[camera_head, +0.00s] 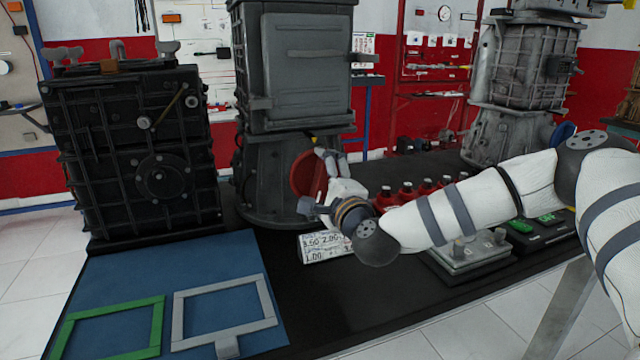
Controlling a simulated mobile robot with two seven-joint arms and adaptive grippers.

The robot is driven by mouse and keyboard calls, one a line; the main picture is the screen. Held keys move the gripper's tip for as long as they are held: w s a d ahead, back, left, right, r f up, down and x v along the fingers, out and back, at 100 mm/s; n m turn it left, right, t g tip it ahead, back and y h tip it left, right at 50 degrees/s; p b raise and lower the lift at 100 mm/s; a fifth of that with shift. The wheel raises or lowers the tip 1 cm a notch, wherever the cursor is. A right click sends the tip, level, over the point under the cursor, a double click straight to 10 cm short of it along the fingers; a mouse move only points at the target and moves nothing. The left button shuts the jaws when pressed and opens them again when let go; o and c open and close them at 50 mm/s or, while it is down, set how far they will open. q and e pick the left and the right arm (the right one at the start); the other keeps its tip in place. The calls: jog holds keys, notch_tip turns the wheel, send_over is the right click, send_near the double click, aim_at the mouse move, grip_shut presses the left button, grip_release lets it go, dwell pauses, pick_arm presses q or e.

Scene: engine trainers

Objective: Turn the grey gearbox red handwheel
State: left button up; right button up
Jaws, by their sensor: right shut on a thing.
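The grey gearbox (306,65) stands upright at the back middle of the black table. Its red handwheel (306,173) sits low on its front, seen at a slant. My right gripper (322,178) is at the right side of the handwheel, shut on its rim. My right wrist hides part of the gripper and the wheel's lower right edge, so the exact finger contact is hard to see. My left gripper is not in view.
A black gearbox (135,150) stands at left. Another grey machine (522,85) stands at right. Red bottles (408,192) and a grey box (470,257) lie behind and below my right arm. Green (107,312) and grey (224,293) frames lie on a blue mat (120,275).

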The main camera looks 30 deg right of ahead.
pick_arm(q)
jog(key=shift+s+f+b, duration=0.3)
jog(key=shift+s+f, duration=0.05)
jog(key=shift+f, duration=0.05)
pick_arm(e)
jog(key=shift+m, duration=1.2)
jog(key=shift+r+m, duration=0.1)
jog(key=shift+m, duration=0.2)
jog(key=o, duration=1)
jog(key=shift+o, duration=0.2)
jog(key=shift+s, duration=0.1)
jog(key=v, duration=1.1)
jog(key=shift+s, duration=0.4)
